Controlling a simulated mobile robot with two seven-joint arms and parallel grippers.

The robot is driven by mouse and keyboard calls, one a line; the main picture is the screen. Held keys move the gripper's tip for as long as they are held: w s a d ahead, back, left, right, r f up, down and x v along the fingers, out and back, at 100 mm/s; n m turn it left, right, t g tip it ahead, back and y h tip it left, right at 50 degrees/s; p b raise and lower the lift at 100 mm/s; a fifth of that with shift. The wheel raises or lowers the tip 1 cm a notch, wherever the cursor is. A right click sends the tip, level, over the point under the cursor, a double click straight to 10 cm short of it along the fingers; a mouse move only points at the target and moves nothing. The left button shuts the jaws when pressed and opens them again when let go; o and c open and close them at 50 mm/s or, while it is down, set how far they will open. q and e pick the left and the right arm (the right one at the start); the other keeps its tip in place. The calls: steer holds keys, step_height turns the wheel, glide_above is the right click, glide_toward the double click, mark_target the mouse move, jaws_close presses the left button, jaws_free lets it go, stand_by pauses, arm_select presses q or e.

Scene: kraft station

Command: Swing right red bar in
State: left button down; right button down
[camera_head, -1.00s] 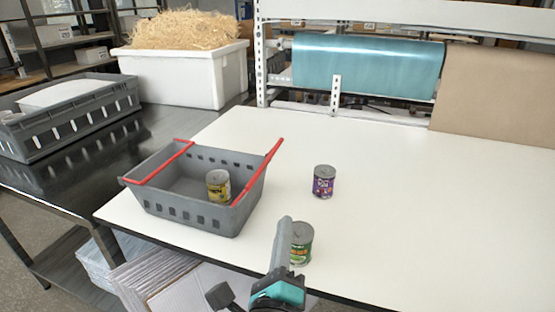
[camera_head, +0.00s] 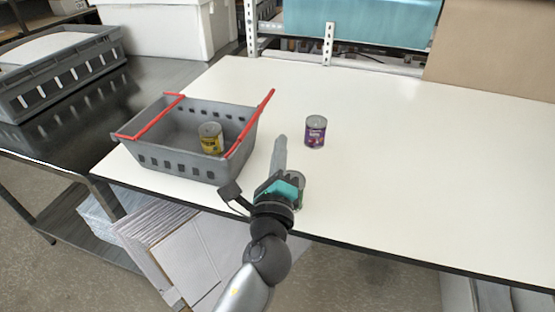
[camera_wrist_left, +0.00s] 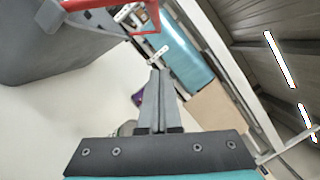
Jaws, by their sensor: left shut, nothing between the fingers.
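The grey basket (camera_head: 178,161) stands on the white table's left part. Its right red bar (camera_head: 252,120) runs along the right side, with its far end sticking up beyond the rim. A red bar also shows at the top of the left wrist view (camera_wrist_left: 147,22). The left red bar (camera_head: 150,117) lies across the basket's left side. My left gripper (camera_head: 280,142) is shut and empty, just right of the basket and apart from the right bar. Its closed fingers (camera_wrist_left: 157,78) point away from me in the wrist view. My right gripper is not in view.
A yellow can (camera_head: 210,138) stands inside the basket. A purple can (camera_head: 315,131) stands right of my fingertips. Another can (camera_head: 299,188) is mostly hidden behind my gripper near the table's front edge. The table's right part is clear.

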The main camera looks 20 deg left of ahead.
mark_target(259, 112)
arm_select(q)
steer(key=shift+w+a+r+p, duration=0.55)
steer(key=shift+w+a+r, duration=0.1)
steer(key=shift+a, duration=0.3)
steer(key=shift+w+a+r+p, duration=0.55)
steer(key=shift+w+a+r, duration=0.1)
steer(key=shift+a, duration=0.25)
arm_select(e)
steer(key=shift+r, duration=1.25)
arm_select(q)
steer(key=shift+w+a+r+n+p, duration=0.1)
steer(key=shift+a+r+n+p, duration=0.1)
steer(key=shift+r+n+p, duration=0.3)
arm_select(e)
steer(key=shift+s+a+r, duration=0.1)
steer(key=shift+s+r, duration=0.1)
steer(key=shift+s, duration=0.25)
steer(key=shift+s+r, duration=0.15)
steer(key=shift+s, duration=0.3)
